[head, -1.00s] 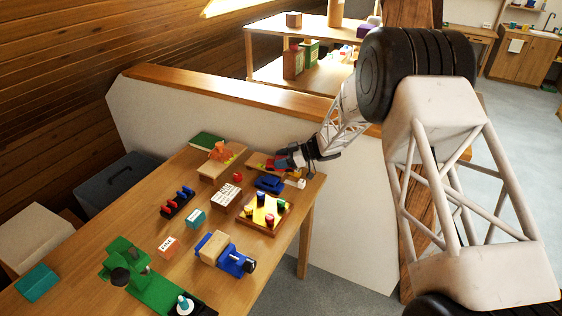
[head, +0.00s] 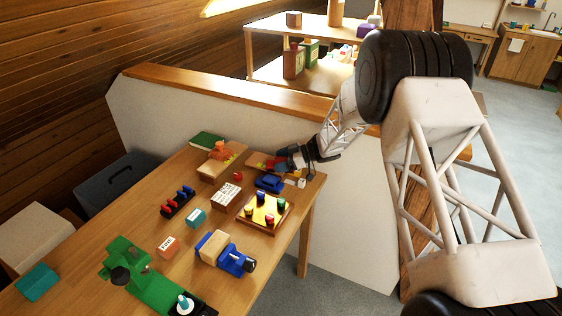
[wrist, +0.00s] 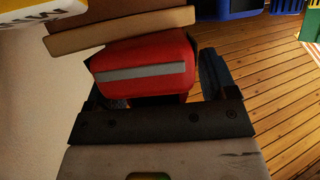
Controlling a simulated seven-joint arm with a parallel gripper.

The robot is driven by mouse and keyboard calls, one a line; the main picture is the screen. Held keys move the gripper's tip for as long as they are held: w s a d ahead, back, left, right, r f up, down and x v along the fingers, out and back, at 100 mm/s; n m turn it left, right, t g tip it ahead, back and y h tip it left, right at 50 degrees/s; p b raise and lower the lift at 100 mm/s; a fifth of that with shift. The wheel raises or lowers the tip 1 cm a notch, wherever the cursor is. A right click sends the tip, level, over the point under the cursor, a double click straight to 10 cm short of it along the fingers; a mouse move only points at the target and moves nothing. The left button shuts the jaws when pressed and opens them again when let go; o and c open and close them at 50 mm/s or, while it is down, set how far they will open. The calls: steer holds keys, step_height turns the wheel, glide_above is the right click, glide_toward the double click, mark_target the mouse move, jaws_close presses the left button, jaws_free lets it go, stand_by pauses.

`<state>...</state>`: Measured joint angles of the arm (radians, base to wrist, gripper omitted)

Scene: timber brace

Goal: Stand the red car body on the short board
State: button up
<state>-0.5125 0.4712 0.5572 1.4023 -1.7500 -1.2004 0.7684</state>
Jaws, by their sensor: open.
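The red car body (wrist: 145,66), with a grey stripe, sits between the two spread fingers of my gripper (wrist: 160,88) in the wrist view. In the head view, the red car body (head: 270,163) shows just left of my gripper (head: 283,161), at the far right of the table. My gripper is open around it; a gap shows beside the right finger. A light wooden board (head: 254,159) lies there, partly hidden by the gripper; its edge shows just beyond the car body in the wrist view (wrist: 120,32). I cannot tell whether the car body rests on it.
A blue car-shaped piece (head: 269,183) and small pale blocks lie in front of the gripper. Another board (head: 213,172) with an orange piece (head: 221,151) stands to the left. A peg tray (head: 264,212) is nearer. A low wall (head: 250,120) runs behind the table.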

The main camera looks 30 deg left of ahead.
mark_target(283, 159)
steer(key=shift+r, duration=0.15)
steer(key=shift+v, duration=2.05)
